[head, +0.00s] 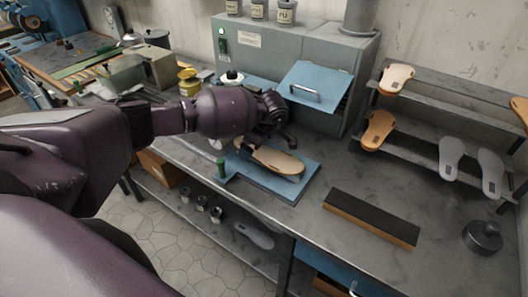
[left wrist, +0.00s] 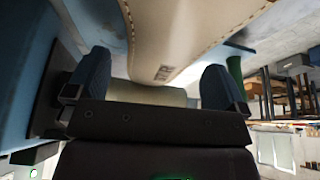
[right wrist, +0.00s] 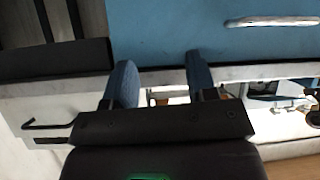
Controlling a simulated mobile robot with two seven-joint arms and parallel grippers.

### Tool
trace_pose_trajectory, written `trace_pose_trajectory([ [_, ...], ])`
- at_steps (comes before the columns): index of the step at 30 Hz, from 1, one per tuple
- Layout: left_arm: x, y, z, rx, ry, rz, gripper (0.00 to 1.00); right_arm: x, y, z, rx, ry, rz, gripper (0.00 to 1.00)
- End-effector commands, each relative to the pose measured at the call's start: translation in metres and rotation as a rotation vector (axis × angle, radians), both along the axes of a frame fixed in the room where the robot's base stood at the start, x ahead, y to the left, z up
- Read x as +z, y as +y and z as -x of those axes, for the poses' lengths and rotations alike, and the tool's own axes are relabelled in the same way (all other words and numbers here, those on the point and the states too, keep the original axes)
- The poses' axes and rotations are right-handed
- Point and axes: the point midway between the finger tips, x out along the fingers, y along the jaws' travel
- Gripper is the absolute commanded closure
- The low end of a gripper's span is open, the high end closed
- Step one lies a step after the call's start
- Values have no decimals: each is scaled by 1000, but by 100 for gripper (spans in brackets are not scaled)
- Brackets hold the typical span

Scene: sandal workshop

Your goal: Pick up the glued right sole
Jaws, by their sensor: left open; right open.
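A tan sole (head: 275,163) with a darker edge lies on a blue mat (head: 258,190) on the grey bench. My left gripper (head: 270,133) is at the sole's far left end; the arm partly hides that end. In the left wrist view the sole (left wrist: 185,35), with a stitched rim and small stamped letters, reaches between the two spread fingers of the left gripper (left wrist: 157,80), with gaps at its sides. My right gripper (right wrist: 161,78) is open and empty in the right wrist view, before a blue panel with a metal handle. It is outside the head view.
A grey press cabinet (head: 250,55) with a raised blue flap (head: 312,88) stands behind the mat. A black-topped block (head: 372,217) lies to the right. A rack (head: 440,120) holds several soles. A dark round weight (head: 483,236) stands at the far right. A green post (head: 221,168) is beside the mat.

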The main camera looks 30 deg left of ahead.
Motion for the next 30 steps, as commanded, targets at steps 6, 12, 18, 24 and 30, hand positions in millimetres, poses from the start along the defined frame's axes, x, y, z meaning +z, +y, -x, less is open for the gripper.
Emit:
trace_pose_trajectory([
  [6, -6, 3, 0, 0, -1, 0, 1, -4, -1, 5, -2, 12, 0, 48],
  [12, -6, 3, 0, 0, -1, 0, 21, -4, -1, 6, -4, 14, 0, 48],
  [18, -6, 3, 0, 0, -1, 0, 51, -4, 0, 6, -5, 13, -2, 48],
  [24, -5, 2, 0, 1, -1, 0, 62, -4, 0, 5, -5, 12, -3, 48],
  [30, 0, -3, -1, -2, -4, 1, 62, -5, 0, 4, -4, 10, -3, 48],
])
